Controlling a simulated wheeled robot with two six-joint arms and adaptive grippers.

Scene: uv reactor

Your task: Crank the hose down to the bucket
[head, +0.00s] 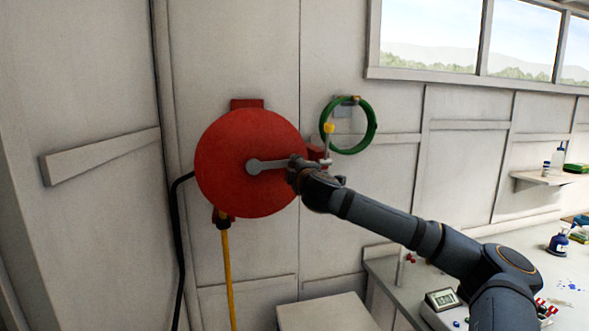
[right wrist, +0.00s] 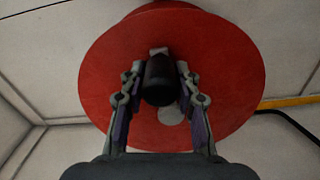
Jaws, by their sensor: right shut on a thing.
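A red round hose reel (head: 225,165) is mounted on the white wall, and its red disc (right wrist: 105,75) fills the middle of the right wrist view. A grey crank arm (head: 268,165) runs from the disc's centre to the right. My right gripper (head: 300,168) is at the outer end of the crank. In the right wrist view its fingers (right wrist: 160,88) are closed on the dark crank handle (right wrist: 158,80). A yellow hose (head: 227,268) hangs down from beneath the reel; its lower end is out of view. No bucket shows. My left gripper is not in view.
A green hose coil (head: 371,125) hangs on the wall right of the reel. A black pipe (head: 181,250) runs down at left. A pale box top (head: 325,312) is below. A bench (head: 545,268) at right holds a small timer (head: 442,299) and bottles.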

